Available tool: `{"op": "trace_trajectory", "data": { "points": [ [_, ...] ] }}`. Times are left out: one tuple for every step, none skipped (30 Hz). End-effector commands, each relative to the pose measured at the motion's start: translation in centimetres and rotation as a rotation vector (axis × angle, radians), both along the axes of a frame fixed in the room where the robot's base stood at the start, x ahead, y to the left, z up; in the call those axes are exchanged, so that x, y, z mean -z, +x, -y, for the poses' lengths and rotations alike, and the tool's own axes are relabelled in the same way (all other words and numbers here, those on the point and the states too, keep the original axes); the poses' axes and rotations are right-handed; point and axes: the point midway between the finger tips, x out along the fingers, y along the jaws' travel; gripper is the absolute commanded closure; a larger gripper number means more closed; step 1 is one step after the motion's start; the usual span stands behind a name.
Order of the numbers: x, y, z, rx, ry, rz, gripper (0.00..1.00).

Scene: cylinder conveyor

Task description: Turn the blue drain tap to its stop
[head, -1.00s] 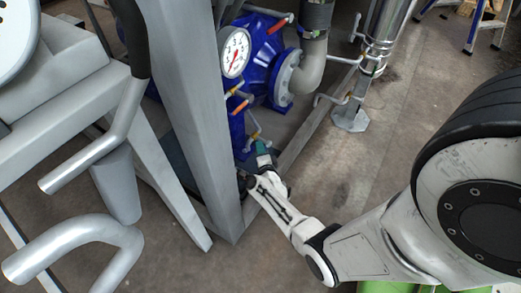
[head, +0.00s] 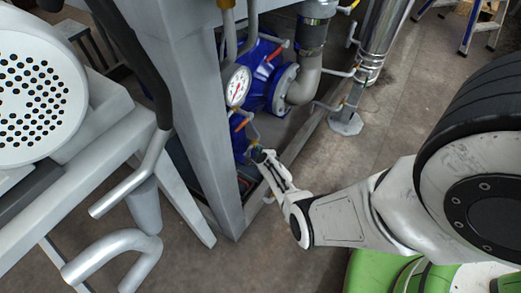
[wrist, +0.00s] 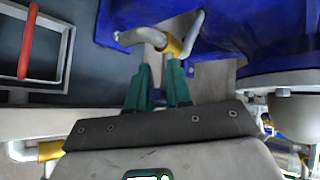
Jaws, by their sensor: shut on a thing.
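In the wrist view, the two green fingers of my gripper (wrist: 159,76) point at the drain tap, with its yellow brass body (wrist: 176,47) on a bent pale pipe (wrist: 138,36). The fingers are shut on the tap's handle, of which only a small bluish sliver shows between them. The tap's exact angle cannot be read.
A grey frame leg (head: 205,130) stands just left of my arm. A red handle (wrist: 27,40) shows at the wrist view's left. Open floor (head: 330,150) lies right.

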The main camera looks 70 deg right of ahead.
Motion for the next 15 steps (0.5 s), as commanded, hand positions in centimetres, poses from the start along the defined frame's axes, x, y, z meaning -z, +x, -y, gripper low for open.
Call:
{"op": "trace_trajectory", "data": {
  "points": [
    [-0.5, 0.0, 0.0, 0.001, 0.028, 0.006, 1.0],
    [-0.6, -0.1, 0.1, 0.002, 0.047, 0.011, 1.0],
    [-0.8, -0.1, 0.2, 0.002, 0.07, 0.016, 1.0],
    [-0.9, -0.1, 0.2, 0.003, 0.092, 0.022, 1.0],
    [-1.0, -0.1, 0.3, 0.002, 0.115, 0.028, 1.0],
    [-1.1, -0.1, 0.4, 0.005, 0.148, 0.036, 1.0],
    [-1.2, -0.1, 0.4, 0.004, 0.173, 0.042, 1.0],
    [-1.3, -0.1, 0.5, 0.003, 0.2, 0.049, 1.0],
    [-1.4, -0.1, 0.6, 0.004, 0.236, 0.058, 1.0],
    [-1.5, -0.1, 0.7, 0.004, 0.264, 0.066, 1.0],
    [-1.5, -0.2, 0.8, 0.004, 0.292, 0.073, 1.0],
    [-1.6, -0.2, 0.9, 0.004, 0.328, 0.081, 1.0],
    [-1.6, -0.2, 1.0, 0.004, 0.357, 0.088, 1.0],
    [-1.6, -0.2, 1.1, 0.004, 0.384, 0.095, 1.0],
    [-1.6, -0.3, 1.2, 0.004, 0.421, 0.104, 1.0]
  ]
}}
